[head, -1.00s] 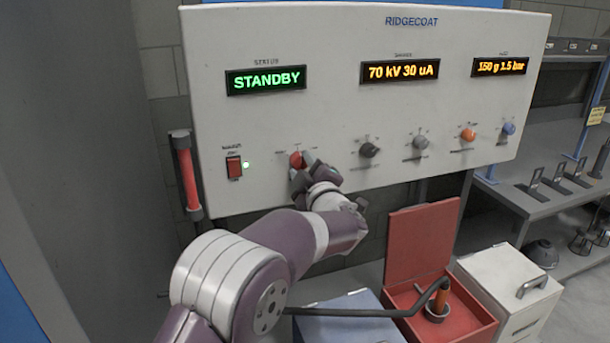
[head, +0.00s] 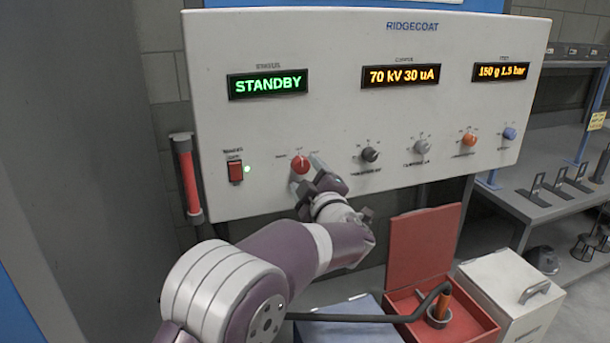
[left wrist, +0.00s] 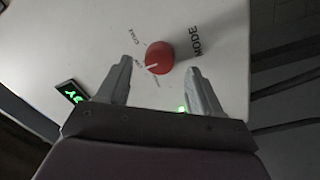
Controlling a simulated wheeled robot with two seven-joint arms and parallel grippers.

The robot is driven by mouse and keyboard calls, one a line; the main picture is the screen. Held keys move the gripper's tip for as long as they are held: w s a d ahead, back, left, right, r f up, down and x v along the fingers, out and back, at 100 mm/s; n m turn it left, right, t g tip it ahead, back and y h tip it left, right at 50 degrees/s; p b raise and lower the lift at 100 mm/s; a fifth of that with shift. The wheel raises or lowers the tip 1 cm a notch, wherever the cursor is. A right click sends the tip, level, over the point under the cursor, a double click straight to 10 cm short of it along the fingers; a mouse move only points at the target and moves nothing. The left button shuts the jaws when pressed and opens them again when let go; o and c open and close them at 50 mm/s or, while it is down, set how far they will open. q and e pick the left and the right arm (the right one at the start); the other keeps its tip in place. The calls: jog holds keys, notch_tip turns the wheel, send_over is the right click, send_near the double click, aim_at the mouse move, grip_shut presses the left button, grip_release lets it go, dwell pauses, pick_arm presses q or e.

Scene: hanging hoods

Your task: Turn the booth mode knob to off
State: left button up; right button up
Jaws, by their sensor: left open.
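The red mode knob (head: 300,163) sits low on the left part of the white control panel (head: 340,40). Its white pointer line points roughly up in the head view. In the left wrist view the knob (left wrist: 159,58) shows its pointer toward small labels on its left, too blurred to read surely; the word MODE is on its right. My left gripper (head: 309,176) is open just in front of and below the knob. Its fingers (left wrist: 161,72) stand apart on either side of the knob in the wrist picture, with no visible contact. My right gripper is not in view.
The status display (head: 268,84) reads STANDBY in green. A red rocker switch (head: 235,171) with a green light is left of the knob, and a dark knob (head: 370,154) is right of it. A red open box (head: 398,301) stands below the panel.

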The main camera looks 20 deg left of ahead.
pick_arm(q)
jog(key=b+v, duration=0.1)
jog(key=v, duration=1)
jog(key=shift+b, duration=0.35)
jog(key=shift+r, duration=0.15)
jog(key=w+d+f+m+h, duration=0.2)
jog(key=d+f+m+h, duration=0.4)
jog(key=d+m+h, duration=0.2)
jog(key=s+f+m+g+h+p, duration=0.2)
jog(key=s+f+m+g+h, duration=0.3)
jog(key=s+f+m+g, duration=0.5)
jog(key=s+a+f+g+y+p, duration=0.1)
jog(key=s+a+f+g, duration=0.1)
jog(key=s+a, duration=0.5)
jog(key=s+a+f+g+y+p, duration=0.1)
jog(key=s+a+f+g+y, duration=0.1)
jog(key=s+a+f, duration=0.3)
jog(key=s+a, duration=0.2)
jog(key=s, duration=0.1)
jog(key=shift+s+a+f+g+p, duration=0.25)
jog(key=shift+a+g+p, duration=0.05)
jog(key=shift+a+p, duration=0.1)
